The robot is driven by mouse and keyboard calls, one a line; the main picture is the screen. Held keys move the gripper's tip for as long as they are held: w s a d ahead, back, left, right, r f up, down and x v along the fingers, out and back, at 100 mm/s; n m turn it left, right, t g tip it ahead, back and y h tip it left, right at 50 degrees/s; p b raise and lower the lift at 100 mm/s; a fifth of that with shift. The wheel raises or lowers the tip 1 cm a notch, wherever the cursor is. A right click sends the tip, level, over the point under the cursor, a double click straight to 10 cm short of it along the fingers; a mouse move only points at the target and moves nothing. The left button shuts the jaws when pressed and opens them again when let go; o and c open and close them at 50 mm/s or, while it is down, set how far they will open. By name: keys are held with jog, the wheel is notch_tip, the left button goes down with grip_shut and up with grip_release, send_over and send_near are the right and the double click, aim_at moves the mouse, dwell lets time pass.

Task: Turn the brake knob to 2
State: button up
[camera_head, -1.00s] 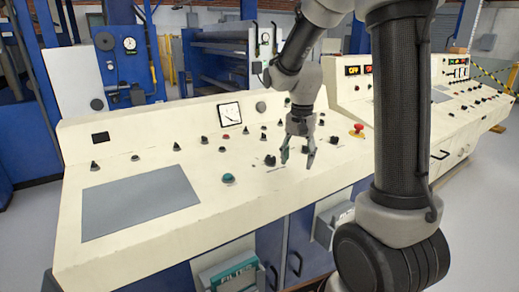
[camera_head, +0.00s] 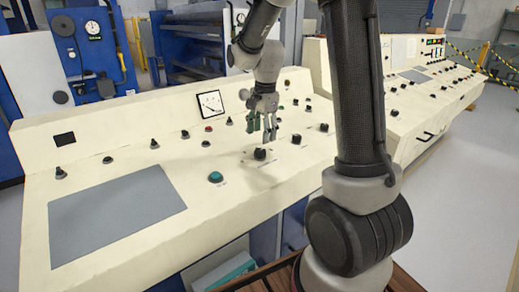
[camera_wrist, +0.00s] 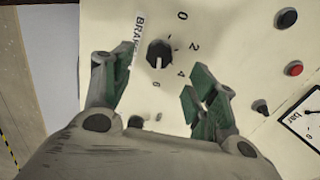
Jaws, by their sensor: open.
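The brake knob (camera_wrist: 159,54) is black and round, with a white pointer line. In the wrist view it sits beside the printed word BRAKE and the numbers 0, 2, 4 and 6, and its line points down, roughly toward the 6. In the head view, the black knob (camera_head: 260,154) below my gripper appears to be the same one. My gripper (camera_head: 262,135) is open above the console, apart from the knob. In the wrist view, its green-padded fingers (camera_wrist: 157,94) stand spread to either side, with the knob just beyond the gap between them.
The cream console (camera_head: 110,170) carries several other knobs and buttons, a teal button (camera_head: 215,177), a dial gauge (camera_head: 209,104) and a grey panel (camera_head: 115,210). Another black knob (camera_head: 296,139) stands close to the right. In the wrist view, one knob (camera_wrist: 135,122) is partly hidden near the gripper.

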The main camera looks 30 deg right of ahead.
aim_at(260, 150)
jog(key=f, duration=0.7)
jog(key=shift+w+f, duration=0.1)
jog(key=shift+w, duration=0.25)
jog(key=c, duration=1)
